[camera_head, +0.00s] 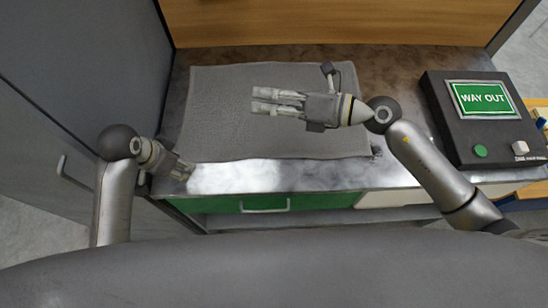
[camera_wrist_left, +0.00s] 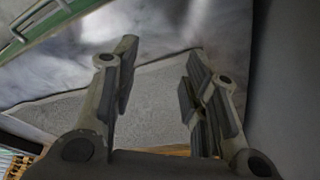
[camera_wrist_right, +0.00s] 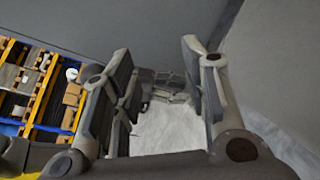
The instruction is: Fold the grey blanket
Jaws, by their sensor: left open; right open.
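The grey blanket (camera_head: 225,125) lies spread flat on the metal worktop, a rough rectangle with its near edge close to the worktop's front. My left gripper (camera_head: 188,172) is open and empty at the blanket's near left corner, by the worktop's front edge. The left wrist view shows part of the blanket (camera_wrist_left: 100,100) beyond and between its fingers. My right gripper (camera_head: 256,99) is open over the middle of the blanket, pointing left, and hides part of it. In the right wrist view nothing is between its fingers (camera_wrist_right: 160,100); whether it touches the cloth I cannot tell.
A wooden panel (camera_head: 330,22) closes off the back. A grey cabinet (camera_head: 90,60) stands at left. A green drawer (camera_head: 300,203) is below the front edge.

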